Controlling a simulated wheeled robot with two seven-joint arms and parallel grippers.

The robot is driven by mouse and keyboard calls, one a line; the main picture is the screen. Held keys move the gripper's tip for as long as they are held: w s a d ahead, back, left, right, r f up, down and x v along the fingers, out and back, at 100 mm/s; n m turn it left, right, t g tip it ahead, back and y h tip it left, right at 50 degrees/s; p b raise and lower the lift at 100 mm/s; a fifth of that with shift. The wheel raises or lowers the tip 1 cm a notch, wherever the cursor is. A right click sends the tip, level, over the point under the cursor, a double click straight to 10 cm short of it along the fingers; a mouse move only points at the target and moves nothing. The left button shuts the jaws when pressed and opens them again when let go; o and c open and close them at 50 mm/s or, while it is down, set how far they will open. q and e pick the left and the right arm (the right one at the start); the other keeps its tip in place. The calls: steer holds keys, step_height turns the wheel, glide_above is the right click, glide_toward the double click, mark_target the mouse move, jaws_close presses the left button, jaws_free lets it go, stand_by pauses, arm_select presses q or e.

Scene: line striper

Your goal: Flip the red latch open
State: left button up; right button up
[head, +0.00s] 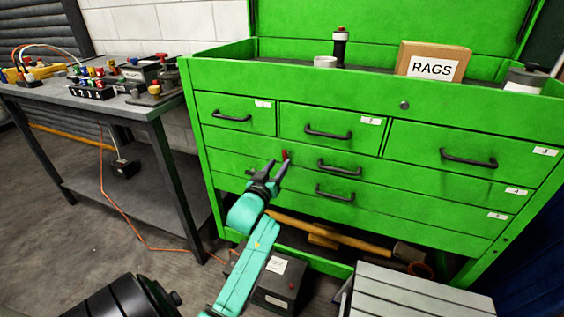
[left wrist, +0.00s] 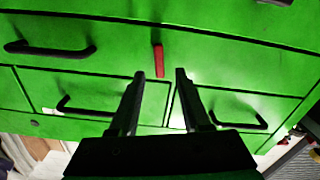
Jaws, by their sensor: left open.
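The red latch (head: 284,155) is a small upright bar on the front of the green tool cabinet (head: 230,165), left of the drawer handles in the middle. In the left wrist view the latch (left wrist: 159,60) lies just beyond the fingertips, in line with the gap between them. My left gripper (head: 279,166) is open with nothing between its fingers. Its fingertips also show in the left wrist view (left wrist: 160,73), one on each side of the latch's line. Whether they touch the cabinet front cannot be told. My right gripper is not in view.
Black drawer handles (head: 339,168) stick out right of the latch. A rags box (head: 432,63) stands on the cabinet top. A workbench (head: 100,105) with electrical parts is at left. A black battery-like box (head: 278,285) and a grey slatted case (head: 410,292) are low in front.

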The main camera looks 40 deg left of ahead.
mark_target(284, 157)
arm_select(q)
steer(key=x, duration=0.4)
steer(key=shift+s+d, duration=0.1)
jaws_close()
steer(key=shift+r+m+p, duration=0.15)
steer(key=shift+m+p, duration=0.5)
steer(key=shift+m, duration=0.75)
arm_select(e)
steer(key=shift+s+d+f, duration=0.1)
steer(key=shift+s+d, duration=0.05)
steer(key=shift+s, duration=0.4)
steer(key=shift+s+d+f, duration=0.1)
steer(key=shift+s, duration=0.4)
arm_select(q)
jaws_free()
